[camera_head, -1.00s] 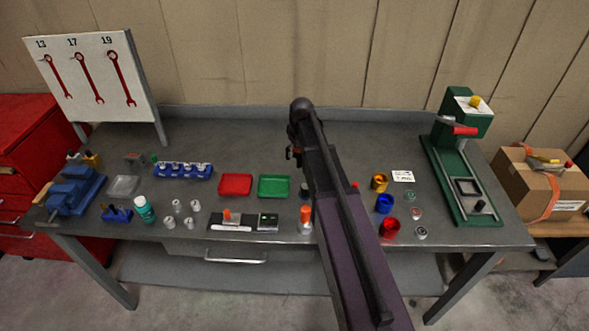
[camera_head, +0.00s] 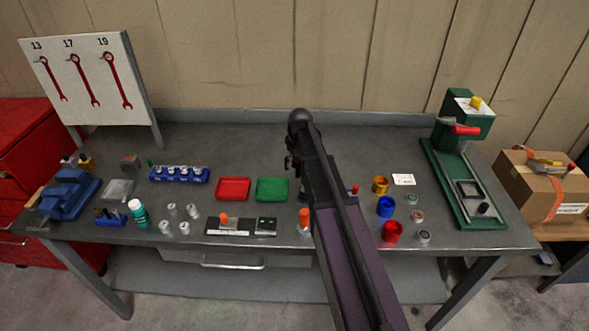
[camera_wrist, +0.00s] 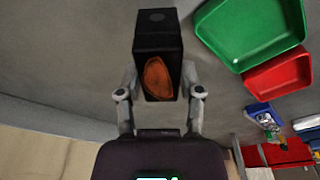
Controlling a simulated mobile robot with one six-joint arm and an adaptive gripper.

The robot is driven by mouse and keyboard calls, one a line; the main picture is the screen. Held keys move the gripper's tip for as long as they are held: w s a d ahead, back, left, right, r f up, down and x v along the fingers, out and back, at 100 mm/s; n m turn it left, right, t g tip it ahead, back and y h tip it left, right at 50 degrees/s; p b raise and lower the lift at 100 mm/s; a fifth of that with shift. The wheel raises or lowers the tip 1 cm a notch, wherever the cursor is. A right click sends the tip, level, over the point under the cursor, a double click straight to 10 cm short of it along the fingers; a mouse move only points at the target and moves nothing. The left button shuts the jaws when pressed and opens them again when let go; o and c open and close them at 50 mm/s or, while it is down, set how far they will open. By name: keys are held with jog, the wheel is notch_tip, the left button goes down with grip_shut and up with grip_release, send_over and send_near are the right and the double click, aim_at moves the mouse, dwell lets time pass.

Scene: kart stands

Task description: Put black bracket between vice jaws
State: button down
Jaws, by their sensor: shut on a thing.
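My gripper (camera_wrist: 160,98) is shut on a black, box-like piece, which I take for the black bracket (camera_wrist: 158,32). It has an orange oval patch on the face toward the wrist, and the fingers press its two sides. In the head view my gripper (camera_head: 292,166) is small and largely hidden by my arm, over the middle of the bench; the bracket cannot be made out there. The blue vice (camera_head: 68,192) stands at the bench's left end, well left of my gripper. Its jaw gap is too small to judge.
A red tray (camera_head: 233,188) and a green tray (camera_head: 272,190) lie left of my arm. A blue rack (camera_head: 180,175), a teal bottle (camera_head: 138,213), a clear box (camera_head: 118,190) and an orange-sided block (camera_head: 130,162) lie toward the vice. A green press (camera_head: 462,175) stands right. The bench's back strip is clear.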

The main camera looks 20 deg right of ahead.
aim_at(298, 163)
jog(key=shift+f+b, duration=1.3)
jog(key=shift+f, duration=0.25)
jog(key=shift+f, duration=0.15)
jog(key=shift+c, duration=1.3)
grip_release()
jog(key=r+p, duration=0.4)
jog(key=s+r+p, duration=0.1)
jog(key=r+p, duration=0.7)
jog(key=shift+s+d+r, duration=0.15)
jog(key=shift+s+d, duration=0.15)
jog(key=shift+d, duration=0.1)
jog(key=s+a+m, duration=0.2)
jog(key=s+a, duration=0.1)
jog(key=s, duration=0.8)
jog(key=s+a+m+g, duration=0.1)
jog(key=s+a+m, duration=0.2)
jog(key=s, duration=0.9)
jog(key=shift+s+a+g+h, duration=0.3)
jog(key=shift+a+h, duration=0.1)
jog(key=shift+a, duration=0.25)
